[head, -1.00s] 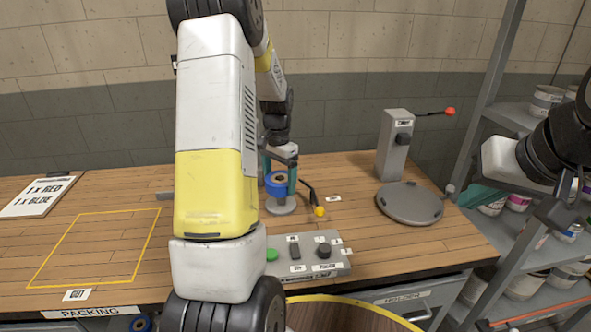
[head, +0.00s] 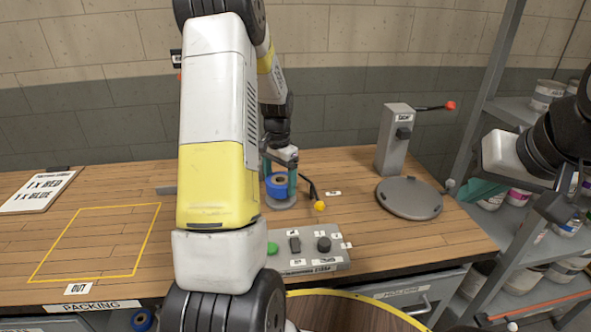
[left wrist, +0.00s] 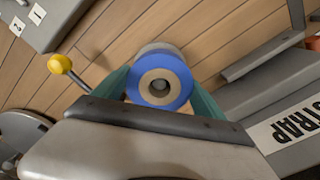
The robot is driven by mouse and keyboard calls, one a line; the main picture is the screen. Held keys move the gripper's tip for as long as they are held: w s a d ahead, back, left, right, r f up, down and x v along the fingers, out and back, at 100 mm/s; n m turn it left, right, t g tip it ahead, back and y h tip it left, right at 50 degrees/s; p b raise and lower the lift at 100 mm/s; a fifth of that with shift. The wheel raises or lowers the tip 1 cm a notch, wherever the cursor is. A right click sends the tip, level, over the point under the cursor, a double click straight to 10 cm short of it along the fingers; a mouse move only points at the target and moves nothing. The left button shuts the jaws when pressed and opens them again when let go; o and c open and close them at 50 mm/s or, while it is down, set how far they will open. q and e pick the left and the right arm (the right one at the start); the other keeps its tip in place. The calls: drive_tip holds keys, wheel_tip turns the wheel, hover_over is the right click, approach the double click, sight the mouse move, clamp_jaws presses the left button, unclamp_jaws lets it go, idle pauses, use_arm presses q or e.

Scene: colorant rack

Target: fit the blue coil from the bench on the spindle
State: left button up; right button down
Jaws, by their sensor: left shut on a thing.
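The blue coil (head: 277,187) is between the fingers of my left gripper (head: 280,180), just above or at the grey round base of the spindle (head: 280,203). The left wrist view shows the coil's blue ring (left wrist: 160,58) between two teal fingers, with a tan core and a dark centre hole. Whether the spindle's post is inside the hole is hidden. My left gripper is shut on the coil, which looks upright. My right gripper (head: 528,196) is at the right by the shelves, empty, with its teal fingers apart.
A yellow-knobbed lever (head: 319,205) stands close right of the spindle base. A control box (head: 310,255) with a green button is in front. A grey turntable (head: 409,199) is to the right. The yellow-outlined bench area (head: 140,240) at left is clear.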

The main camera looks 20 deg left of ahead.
use_arm(q)
drive_tip(key=shift+f, duration=1.5)
drive_tip(key=o, duration=1.5)
wheel_tip(320, 180, up, 8)
drive_tip(key=shift+r, duration=0.1)
drive_tip(key=s+d+r+n+t, duration=0.1)
drive_tip(key=s+d+r, duration=0.25)
drive_tip(key=r, duration=0.25)
drive_tip(key=s+d+r+n+t, duration=0.1)
drive_tip(key=s+d+r+t, duration=0.15)
drive_tip(key=s+r, duration=0.35)
drive_tip(key=s+d+r+t, duration=0.1)
drive_tip(key=s+d+r, duration=0.1)
drive_tip(key=s, duration=0.2)
drive_tip(key=s+d+r+n+h, duration=0.1)
drive_tip(key=s+d+r, duration=0.1)
drive_tip(key=s, duration=0.3)
drive_tip(key=s+d+r+n+t+h, duration=0.1)
drive_tip(key=s+d+r, duration=0.1)
drive_tip(key=s, duration=0.3)
drive_tip(key=shift+s+d+t, duration=0.15)
drive_tip(key=shift+d+t, duration=0.2)
drive_tip(key=shift+d, duration=0.3)
